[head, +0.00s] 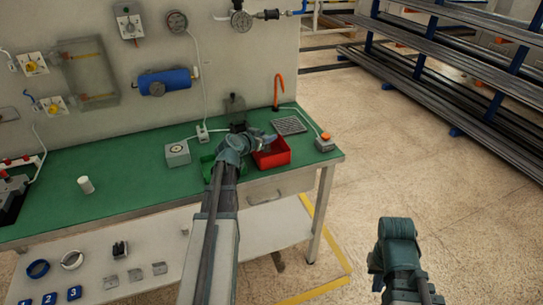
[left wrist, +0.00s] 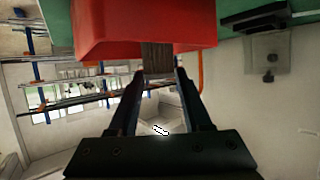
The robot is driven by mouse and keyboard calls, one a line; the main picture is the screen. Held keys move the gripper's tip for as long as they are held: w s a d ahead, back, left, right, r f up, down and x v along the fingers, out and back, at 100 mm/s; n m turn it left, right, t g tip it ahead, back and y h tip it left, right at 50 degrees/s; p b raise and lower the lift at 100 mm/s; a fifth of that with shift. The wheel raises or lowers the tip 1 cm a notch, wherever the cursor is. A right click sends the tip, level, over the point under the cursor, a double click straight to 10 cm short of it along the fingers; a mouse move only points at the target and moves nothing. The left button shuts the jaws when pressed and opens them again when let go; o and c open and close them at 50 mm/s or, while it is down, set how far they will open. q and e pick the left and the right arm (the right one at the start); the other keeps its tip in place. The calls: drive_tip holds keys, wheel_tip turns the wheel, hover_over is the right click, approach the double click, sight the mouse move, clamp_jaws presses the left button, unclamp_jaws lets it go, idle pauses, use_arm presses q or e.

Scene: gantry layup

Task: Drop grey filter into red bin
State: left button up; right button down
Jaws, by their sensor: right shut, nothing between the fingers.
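A red bin (head: 272,155) stands on the green bench near its right end. It also shows upside down at the top of the left wrist view (left wrist: 120,28). My left gripper (head: 266,142) is over the bin in the head view. In the left wrist view, its fingers (left wrist: 159,75) are closed around a small grey-brown ribbed block, which looks like the grey filter (left wrist: 157,57). The block overlaps the bin's rim in that view. In the head view I cannot make the block out clearly. My right gripper (head: 377,274) is shut and empty, low at the right beyond the bench.
A green tray (head: 208,162) is partly hidden behind my left arm. A grey grid plate (head: 289,126), an orange hook (head: 278,88) and a box with an orange button (head: 325,142) surround the bin. A white cylinder (head: 86,184) stands farther left.

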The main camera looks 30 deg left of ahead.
use_arm(q)
drive_tip(key=o, duration=0.4)
drive_tip(key=shift+p+v, duration=2.6)
drive_tip(key=shift+v, duration=4.35)
drive_tip(key=d+f+m+g+h, duration=0.2)
drive_tip(key=d+f+g, duration=0.15)
drive_tip(key=d, duration=0.85)
drive_tip(key=d+f+m+g+h, duration=0.1)
drive_tip(key=d+f+g+h, duration=0.3)
drive_tip(key=d, duration=0.7)
drive_tip(key=s+d+f+g+y, duration=0.1)
drive_tip(key=s+d+g+y, duration=0.1)
drive_tip(key=s+d, duration=0.2)
drive_tip(key=s+d+f+g+y, duration=0.2)
drive_tip(key=s+d+y, duration=0.1)
drive_tip(key=s+d, duration=0.2)
drive_tip(key=s+d+f+g+y, duration=0.2)
drive_tip(key=s+d, duration=0.3)
drive_tip(key=shift+s+m+g+p, duration=0.25)
drive_tip(key=shift+m+p, duration=0.15)
